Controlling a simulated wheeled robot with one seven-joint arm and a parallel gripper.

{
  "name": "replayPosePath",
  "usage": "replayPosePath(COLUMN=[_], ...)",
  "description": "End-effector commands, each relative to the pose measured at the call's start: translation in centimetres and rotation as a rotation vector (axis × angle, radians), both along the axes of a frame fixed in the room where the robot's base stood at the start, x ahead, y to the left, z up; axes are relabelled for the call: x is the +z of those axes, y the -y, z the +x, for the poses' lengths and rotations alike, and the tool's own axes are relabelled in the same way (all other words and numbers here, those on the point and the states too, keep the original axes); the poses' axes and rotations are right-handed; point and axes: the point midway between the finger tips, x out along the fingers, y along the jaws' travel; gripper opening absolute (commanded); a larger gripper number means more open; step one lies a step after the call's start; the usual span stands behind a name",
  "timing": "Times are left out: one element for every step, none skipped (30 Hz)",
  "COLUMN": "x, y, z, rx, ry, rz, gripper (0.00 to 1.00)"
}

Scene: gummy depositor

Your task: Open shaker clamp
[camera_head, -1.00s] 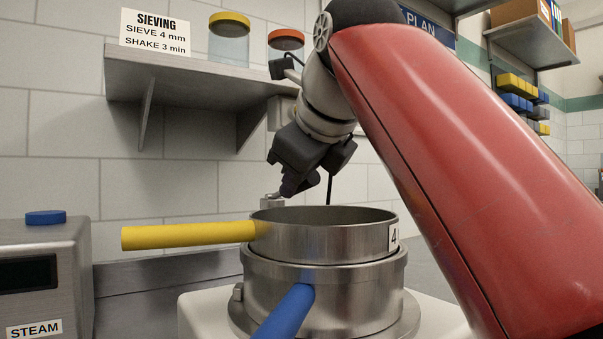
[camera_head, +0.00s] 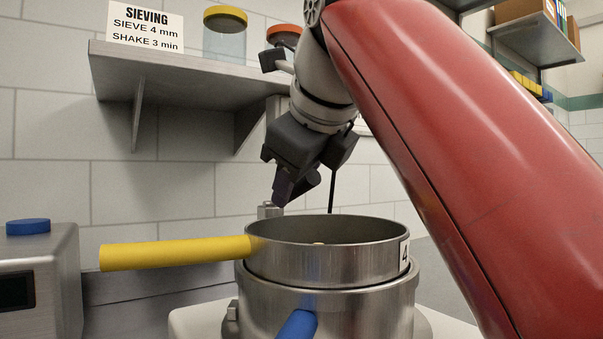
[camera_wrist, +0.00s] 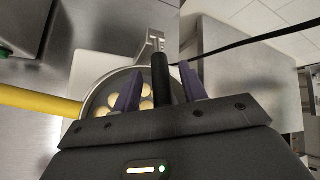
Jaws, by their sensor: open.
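A small metal clamp (camera_head: 268,210) stands at the back of the shaker; the wrist view shows its bracket (camera_wrist: 152,42) beyond the sieve rim. A steel sieve (camera_head: 330,262) marked 4, with a yellow handle (camera_head: 175,252), sits on a steel pan (camera_head: 355,312) with a blue handle (camera_head: 298,325). Pale round pieces (camera_wrist: 146,104) lie inside the sieve.
A wall shelf (camera_head: 185,68) holds a sieving sign (camera_head: 145,27) and lidded jars (camera_head: 225,35) behind my arm. A metal box (camera_head: 40,275) with a blue knob stands at the left. A dark cable (camera_wrist: 250,48) crosses the wrist view near the clamp.

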Motion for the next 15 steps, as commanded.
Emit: replayPosePath(x=[0.2, 0.3, 0.6, 0.9, 1.2, 1.7, 2.1, 2.0, 2.3, 2.5, 2.7, 3.0, 3.1, 3.3, 3.0], y=[0.1, 0.1, 0.2, 0.3, 0.3, 0.5, 0.6, 0.7, 0.8, 0.9, 0.9, 1.0, 1.1, 1.2, 1.6], z=[-0.1, -0.3, -0.5, -0.8, -1.1, -1.6, -2.0, -2.1, -2.3, -2.5, -2.8, -3.2, -3.4, -3.8, -5.1], rx=[0.000, 0.000, 0.000, 0.000, 0.000, 0.001, 0.001, -0.001, -0.004, -0.005, -0.004, -0.005, -0.004, -0.001, 0.005], ry=[0.001, 0.002, 0.002, 0.002, 0.002, 0.003, 0.003, 0.002, 0.002, 0.003, 0.003, 0.003, 0.005, 0.005, 0.006], rz=[0.000, 0.001, 0.001, 0.001, 0.001, 0.002, 0.002, 0.002, 0.001, 0.002, 0.003, 0.001, 0.000, 0.000, 0.003], gripper=[0.42, 0.42, 0.42, 0.42, 0.42, 0.42, 0.42, 0.42, 0.42, 0.42, 0.42, 0.42, 0.42, 0.42, 0.42])
